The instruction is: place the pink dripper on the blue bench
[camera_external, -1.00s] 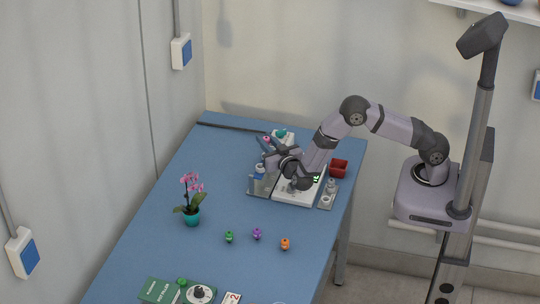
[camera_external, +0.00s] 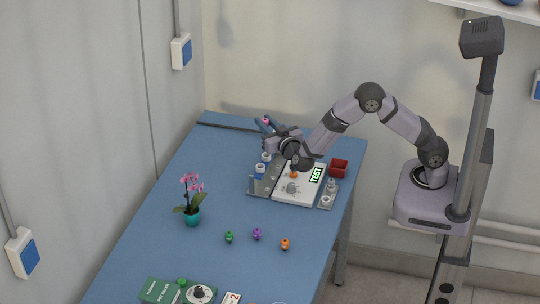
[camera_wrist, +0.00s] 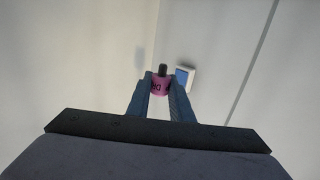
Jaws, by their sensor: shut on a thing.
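The pink dripper (camera_wrist: 160,84) is between my gripper's fingertips (camera_wrist: 159,92) in the wrist view, with a dark tip and dark marks on its side. In the external view the dripper (camera_external: 266,120) shows as a small pink spot at the end of my gripper (camera_external: 267,124). My gripper is shut on it and holds it above the far part of the blue bench (camera_external: 150,250), behind the test station.
A white test station (camera_external: 310,193) with a green TEST sign stands under my arm, a red box (camera_external: 339,168) beside it. Green (camera_external: 229,237), purple (camera_external: 257,233) and orange (camera_external: 285,244) drippers and a potted orchid (camera_external: 192,214) stand nearer. Bare bench lies left of the station.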

